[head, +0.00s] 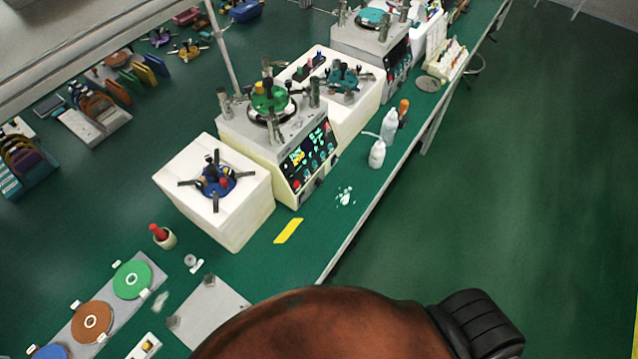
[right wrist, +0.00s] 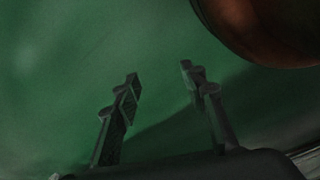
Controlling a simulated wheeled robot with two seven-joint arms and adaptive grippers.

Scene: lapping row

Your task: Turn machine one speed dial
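The nearest lapping machine (head: 285,135) stands on the green bench in the head view, with a green disc and several grey posts on top. Its dark control panel (head: 311,159) faces right and carries lit displays and several small knobs. Which knob is the speed dial is too small to tell. My right gripper (right wrist: 160,85) is open and empty in the right wrist view, over a green surface. In the head view a brown rounded shape and a black part at the bottom hide the near area. My left gripper is not in view.
A white block (head: 215,205) with a blue fixture stands beside the machine. White bottles (head: 377,153) and a white spill (head: 345,196) are near the bench edge. A yellow strip (head: 288,231) lies in front. Coloured discs (head: 132,279) lie at lower left. Open floor is right.

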